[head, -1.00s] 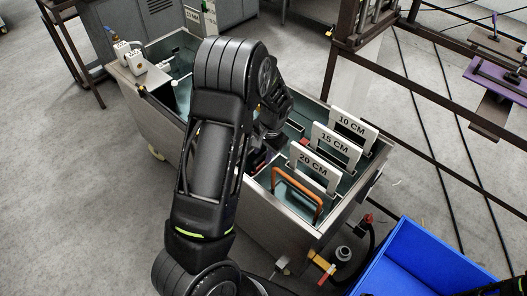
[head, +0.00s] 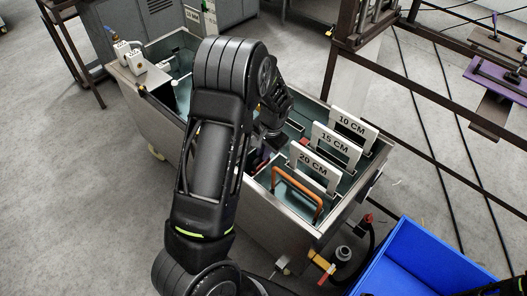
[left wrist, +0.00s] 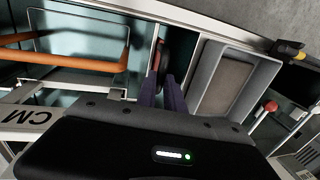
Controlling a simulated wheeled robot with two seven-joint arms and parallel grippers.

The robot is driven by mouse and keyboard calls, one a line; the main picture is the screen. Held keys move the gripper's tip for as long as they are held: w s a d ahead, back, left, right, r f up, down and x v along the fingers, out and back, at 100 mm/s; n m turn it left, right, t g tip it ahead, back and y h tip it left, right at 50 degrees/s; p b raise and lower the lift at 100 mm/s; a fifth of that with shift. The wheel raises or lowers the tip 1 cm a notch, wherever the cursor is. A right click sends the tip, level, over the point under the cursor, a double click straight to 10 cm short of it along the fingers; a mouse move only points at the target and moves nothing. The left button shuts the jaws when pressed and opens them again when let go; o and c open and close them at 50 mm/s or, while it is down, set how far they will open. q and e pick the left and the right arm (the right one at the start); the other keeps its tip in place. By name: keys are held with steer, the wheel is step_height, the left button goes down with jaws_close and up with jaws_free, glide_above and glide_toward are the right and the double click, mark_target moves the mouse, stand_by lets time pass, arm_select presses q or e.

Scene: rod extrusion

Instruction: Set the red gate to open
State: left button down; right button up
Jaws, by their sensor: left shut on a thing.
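The long metal tank (head: 262,206) stands in the middle of the head view. My left arm reaches over it and hides part of its inside. The red gate (left wrist: 161,54) shows in the left wrist view as a narrow red piece in a slot between compartments. My left gripper (left wrist: 160,82) has its two dark fingers close together at the red piece, shut on it. In the head view the left gripper (head: 258,156) is low inside the tank, mostly hidden behind my arm. How far the gate stands open cannot be told.
White plates marked 10 CM (head: 352,124), 15 CM (head: 335,141) and 20 CM (head: 313,164) stand across the tank. An orange handle (head: 297,185) is in front of them. A blue bin (head: 425,262) stands at lower right. Clear floor lies at left.

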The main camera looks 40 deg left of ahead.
stand_by(0.7)
arm_select(q)
step_height(320, 180, up, 7)
steer(key=p, duration=0.3)
steer(key=shift+f, duration=0.15)
steer(key=shift+w+f, duration=0.1)
steer(key=c, duration=1.6)
jaws_free()
steer(key=shift+c, duration=0.2)
steer(key=shift+o, duration=0.9)
